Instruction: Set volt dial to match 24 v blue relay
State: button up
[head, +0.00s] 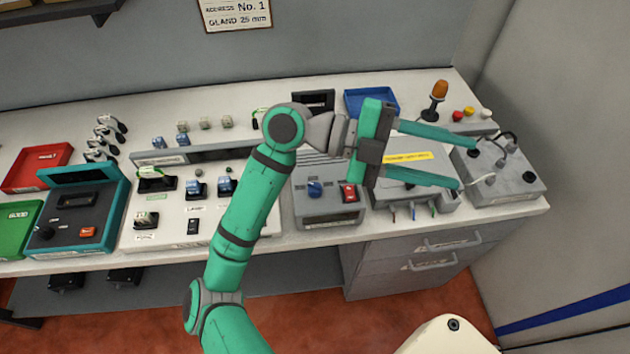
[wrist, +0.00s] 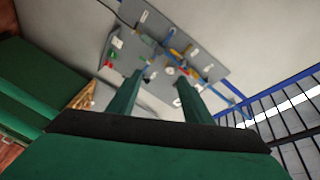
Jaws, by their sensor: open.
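A grey box (head: 330,213) stands at the front of the bench, with a blue dial (head: 315,189) and a red switch (head: 349,192) on it. The dial's scale and pointer are too small to read. A small blue relay (head: 226,184) sits on the white panel to its left. Two more blue pieces (head: 158,143) stand behind it, and their voltage marks cannot be read. My gripper (head: 468,163) is open and empty, right of the dial and above the right side of the bench. Its fingers also show in the wrist view (wrist: 160,80).
A teal box (head: 75,215), a red tray (head: 36,166) and a green tray (head: 15,232) are at the left. A blue tray (head: 371,102) and an orange beacon (head: 438,95) stand at the back. A grey box with cables (head: 510,178) is at the right end.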

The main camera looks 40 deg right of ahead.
jog(key=w+f+n+t+y, duration=0.2)
jog(key=w+f+t+y, duration=0.15)
jog(key=f, duration=0.25)
jog(key=n+t+y, duration=0.6)
jog(key=t+y, duration=0.1)
jog(key=t, duration=0.3)
send_near(315, 185)
notch_tip(315, 185, down, 9)
jog(key=shift+s+f, duration=0.1)
jog(key=shift+s, duration=0.05)
jog(key=c, duration=1.1)
